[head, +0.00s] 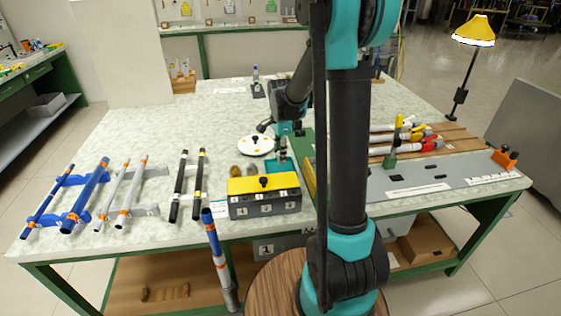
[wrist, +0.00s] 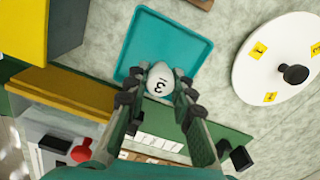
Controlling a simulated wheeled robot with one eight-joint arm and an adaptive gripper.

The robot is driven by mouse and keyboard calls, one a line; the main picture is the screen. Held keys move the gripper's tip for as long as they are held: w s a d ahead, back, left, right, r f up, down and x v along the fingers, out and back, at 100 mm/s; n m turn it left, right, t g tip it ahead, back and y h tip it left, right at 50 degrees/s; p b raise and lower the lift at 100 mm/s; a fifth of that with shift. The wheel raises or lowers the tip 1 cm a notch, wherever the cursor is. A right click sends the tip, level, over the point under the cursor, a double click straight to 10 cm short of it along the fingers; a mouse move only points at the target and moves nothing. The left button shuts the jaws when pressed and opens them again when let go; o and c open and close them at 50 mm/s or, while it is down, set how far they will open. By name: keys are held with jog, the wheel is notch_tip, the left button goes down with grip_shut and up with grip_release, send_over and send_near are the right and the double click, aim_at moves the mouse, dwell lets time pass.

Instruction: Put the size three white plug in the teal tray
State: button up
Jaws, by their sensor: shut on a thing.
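A white plug (wrist: 158,76) marked with a 3 sits between the fingers of my gripper (wrist: 161,88) in the wrist view. The fingers are shut on its sides. The teal tray (wrist: 165,30) lies beyond and beneath the plug, which overlaps the tray's near part in the picture. I cannot tell whether the plug touches the tray floor. The visible tray floor is empty. In the head view, my gripper (head: 282,148) points down at the teal tray (head: 290,166), partly hidden behind the yellow-topped box and my arm. The plug cannot be made out there.
A white disc (wrist: 262,50) with yellow labels and a black knob lies right of the tray in the wrist view. A yellow-topped grey box (head: 265,205) stands at the table's front edge. Several rods on racks (head: 88,197) fill the left. The back of the table is mostly clear.

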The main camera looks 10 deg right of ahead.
jog(key=shift+f, duration=1.6)
jog(key=shift+f, duration=0.1)
jog(key=o, duration=0.7)
jog(key=shift+o, duration=0.2)
notch_tip(320, 180, up, 12)
jog(key=shift+r, duration=0.15)
